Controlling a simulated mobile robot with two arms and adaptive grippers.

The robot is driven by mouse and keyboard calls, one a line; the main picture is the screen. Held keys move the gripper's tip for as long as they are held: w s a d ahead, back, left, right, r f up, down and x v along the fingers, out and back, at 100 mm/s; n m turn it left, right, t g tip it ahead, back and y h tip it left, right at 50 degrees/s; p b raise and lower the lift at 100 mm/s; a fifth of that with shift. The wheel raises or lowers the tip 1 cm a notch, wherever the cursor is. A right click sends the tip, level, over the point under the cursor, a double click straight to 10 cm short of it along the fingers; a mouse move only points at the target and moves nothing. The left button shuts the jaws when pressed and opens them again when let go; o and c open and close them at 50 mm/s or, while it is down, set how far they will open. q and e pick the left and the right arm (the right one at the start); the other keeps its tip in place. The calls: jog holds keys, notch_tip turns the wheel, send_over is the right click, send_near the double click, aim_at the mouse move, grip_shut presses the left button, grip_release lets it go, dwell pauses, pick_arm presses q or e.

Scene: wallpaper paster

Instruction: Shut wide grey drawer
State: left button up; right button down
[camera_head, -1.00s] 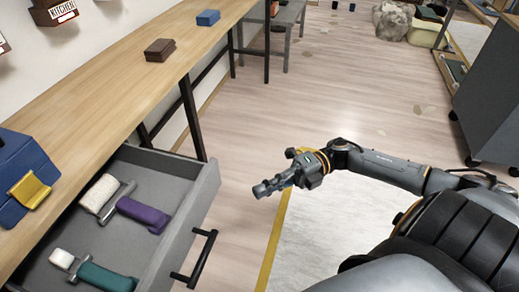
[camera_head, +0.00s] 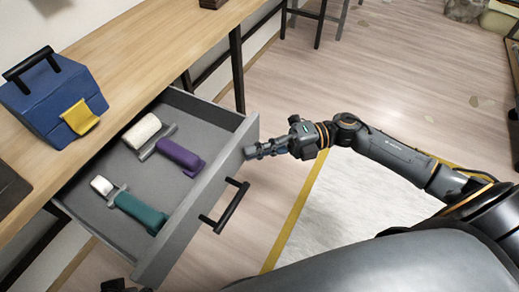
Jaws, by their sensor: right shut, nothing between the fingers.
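The wide grey drawer (camera_head: 203,213) is pulled out from under the wooden worktop, with a black bar handle (camera_head: 230,205) on its front. My right gripper (camera_head: 254,151) is shut and empty, just to the right of the far end of the drawer front. I cannot tell whether it touches the front. A small dark part shows at the bottom left edge below the drawer; I cannot tell if it is my left gripper.
A black table leg (camera_head: 237,70) stands behind the drawer's far end. The floor (camera_head: 400,80) beyond my right arm is open.

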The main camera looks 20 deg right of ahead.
aim_at(156, 115)
jog(key=shift+w, duration=0.1)
